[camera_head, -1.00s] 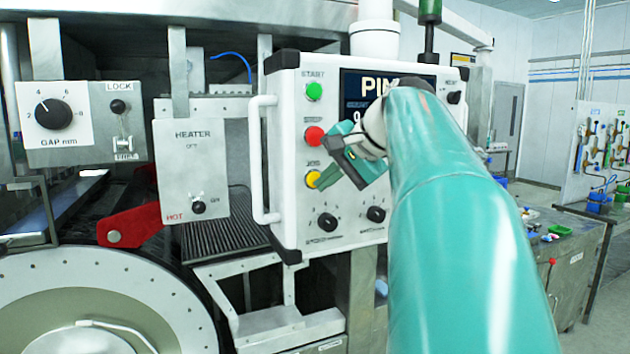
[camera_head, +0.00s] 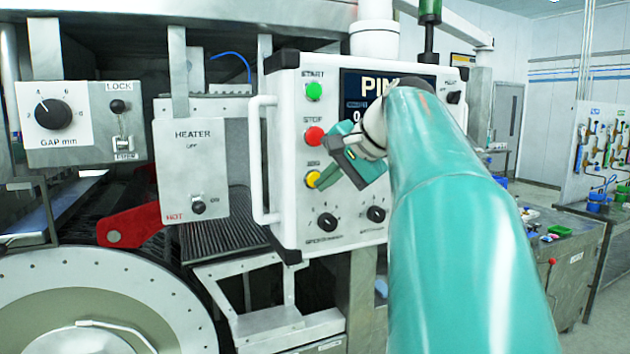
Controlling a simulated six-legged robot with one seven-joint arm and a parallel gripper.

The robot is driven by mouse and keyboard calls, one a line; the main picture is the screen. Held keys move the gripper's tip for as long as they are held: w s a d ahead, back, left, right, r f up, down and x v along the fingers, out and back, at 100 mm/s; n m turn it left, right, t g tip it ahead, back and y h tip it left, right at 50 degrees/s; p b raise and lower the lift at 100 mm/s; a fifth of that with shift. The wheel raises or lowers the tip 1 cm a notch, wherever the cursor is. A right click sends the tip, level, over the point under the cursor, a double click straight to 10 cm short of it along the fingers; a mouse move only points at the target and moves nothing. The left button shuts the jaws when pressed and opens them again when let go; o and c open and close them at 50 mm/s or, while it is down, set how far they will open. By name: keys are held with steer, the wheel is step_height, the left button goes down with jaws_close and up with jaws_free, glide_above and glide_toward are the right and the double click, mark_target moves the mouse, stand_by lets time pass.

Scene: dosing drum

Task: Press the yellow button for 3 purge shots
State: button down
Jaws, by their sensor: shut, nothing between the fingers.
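The yellow button (camera_head: 312,179) is on the white control panel (camera_head: 285,225), below the red stop button (camera_head: 314,136) and the green start button (camera_head: 314,91). My gripper (camera_head: 321,186) is shut and empty, with its fingertips at the right edge of the yellow button. I cannot tell whether the tips touch the button or stand just in front of it. The panel's dark display (camera_head: 362,84) shows "PIN" and part of a digit; my arm hides the rest.
Two black knobs (camera_head: 327,222) sit below the buttons. A white handle (camera_head: 258,160) runs along the panel's left side. To the left are a heater box (camera_head: 190,165), a red lever (camera_head: 130,226) and a gap dial box (camera_head: 55,113). A bench (camera_head: 570,250) stands at right.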

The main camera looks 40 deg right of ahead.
steer(key=shift+w, duration=0.1)
steer(key=shift+w+d, duration=0.1)
steer(key=shift+w, duration=0.25)
steer(key=shift+w+d, duration=0.15)
steer(key=shift+w, duration=0.25)
stand_by(0.9)
steer(key=shift+s, duration=0.1)
steer(key=shift+s+a, duration=0.25)
steer(key=shift+s, duration=0.45)
steer(key=s, duration=0.2)
steer(key=s+a, duration=0.1)
steer(key=s, duration=0.1)
steer(key=shift+s+a, duration=0.2)
steer(key=shift+s, duration=0.2)
steer(key=shift+a, duration=0.1)
stand_by(0.6)
